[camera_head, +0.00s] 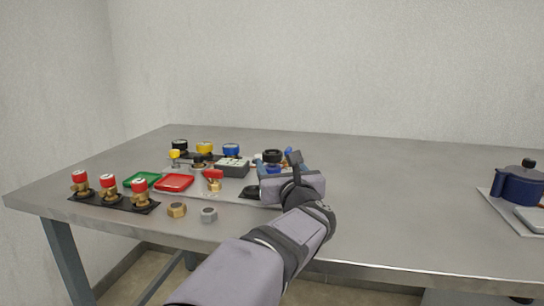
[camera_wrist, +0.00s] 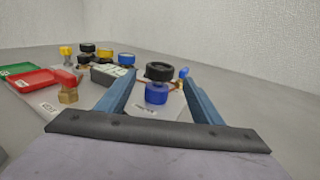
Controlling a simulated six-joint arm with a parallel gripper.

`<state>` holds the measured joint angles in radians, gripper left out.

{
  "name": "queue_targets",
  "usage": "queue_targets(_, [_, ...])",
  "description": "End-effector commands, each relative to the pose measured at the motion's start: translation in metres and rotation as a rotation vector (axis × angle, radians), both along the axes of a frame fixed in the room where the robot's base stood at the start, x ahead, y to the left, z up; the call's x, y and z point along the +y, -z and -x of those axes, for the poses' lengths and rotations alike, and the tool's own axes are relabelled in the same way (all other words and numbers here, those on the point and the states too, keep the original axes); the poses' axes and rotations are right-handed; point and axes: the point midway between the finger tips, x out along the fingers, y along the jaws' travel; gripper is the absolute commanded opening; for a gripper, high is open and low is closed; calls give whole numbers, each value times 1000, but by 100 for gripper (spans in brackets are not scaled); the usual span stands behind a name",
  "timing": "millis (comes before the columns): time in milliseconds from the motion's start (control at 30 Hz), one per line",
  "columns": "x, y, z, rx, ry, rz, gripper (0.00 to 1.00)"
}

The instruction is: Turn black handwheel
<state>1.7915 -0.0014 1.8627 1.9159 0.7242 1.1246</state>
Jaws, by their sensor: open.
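A black handwheel (camera_head: 272,156) sits on top of a blue valve body (camera_wrist: 157,94) near the middle of the table. The wheel (camera_wrist: 160,71) also shows in the wrist view, upright and between my two blue fingers. My gripper (camera_head: 279,167) is open, with one finger to each side of this valve in the picture. I see no contact, and how far the fingertips reach along the valve is hard to tell. Another black handwheel (camera_head: 180,143) stands at the back left, in a row with a yellow one (camera_head: 204,147) and a blue one (camera_head: 231,149).
A red-handled brass valve (camera_head: 213,179) stands left of my gripper. Red (camera_head: 174,183) and green (camera_head: 142,180) trays, several red-capped valves and two hex nuts lie farther left. A blue pot (camera_head: 519,185) stands at the far right. The table between is clear.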

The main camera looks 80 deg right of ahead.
Motion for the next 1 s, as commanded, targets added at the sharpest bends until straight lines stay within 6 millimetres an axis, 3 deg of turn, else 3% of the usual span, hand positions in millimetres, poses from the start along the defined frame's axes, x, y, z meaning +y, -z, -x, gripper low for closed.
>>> queue_targets(500, [-53,0,-27,1,-1,0,60])
queue_targets(933, [-60,0,-30,1,0,0,60])
queue_targets(1000, [-60,0,-30,1,0,0,44])
